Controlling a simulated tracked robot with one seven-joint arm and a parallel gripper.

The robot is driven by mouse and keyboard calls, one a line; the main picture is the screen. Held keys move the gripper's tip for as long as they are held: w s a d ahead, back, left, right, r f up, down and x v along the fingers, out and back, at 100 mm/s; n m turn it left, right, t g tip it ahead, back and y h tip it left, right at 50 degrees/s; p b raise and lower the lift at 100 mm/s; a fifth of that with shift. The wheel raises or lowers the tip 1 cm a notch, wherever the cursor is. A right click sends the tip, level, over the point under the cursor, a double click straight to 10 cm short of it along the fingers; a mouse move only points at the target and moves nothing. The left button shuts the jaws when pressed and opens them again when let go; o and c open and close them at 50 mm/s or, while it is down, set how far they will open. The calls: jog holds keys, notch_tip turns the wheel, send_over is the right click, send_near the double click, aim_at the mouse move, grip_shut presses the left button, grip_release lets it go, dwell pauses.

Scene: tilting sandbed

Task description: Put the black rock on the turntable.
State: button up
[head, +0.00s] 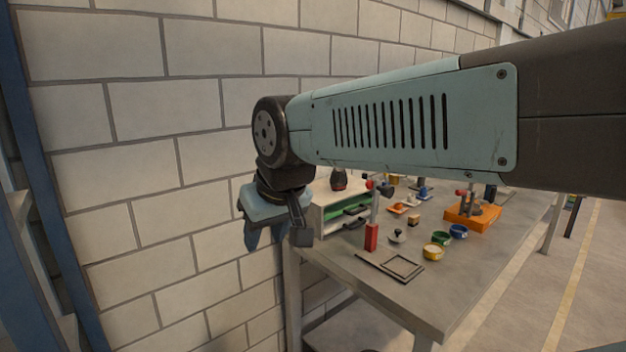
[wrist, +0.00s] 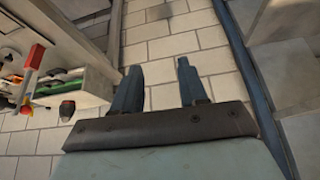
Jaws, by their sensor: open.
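My gripper (head: 262,240) hangs at the left end of my arm, in front of the brick wall and left of the workbench. In the wrist view its two blue fingers (wrist: 160,66) are apart with nothing between them; only wall shows beyond. I cannot make out a black rock for certain. A dark rounded object with a reddish band (head: 338,180) stands on top of the pale shelf unit; it also shows in the wrist view (wrist: 67,110). I cannot pick out a turntable; my arm hides part of the bench.
The grey workbench (head: 440,300) holds a pale shelf unit (head: 322,222), a red-based post (head: 371,237), a dark square frame (head: 403,266), yellow (head: 433,252), green (head: 441,238) and blue (head: 458,231) round containers, and an orange tray (head: 466,221). Its front right is bare.

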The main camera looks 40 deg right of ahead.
aim_at(340, 180)
jog(key=shift+o, duration=0.2)
jog(key=shift+d, duration=0.15)
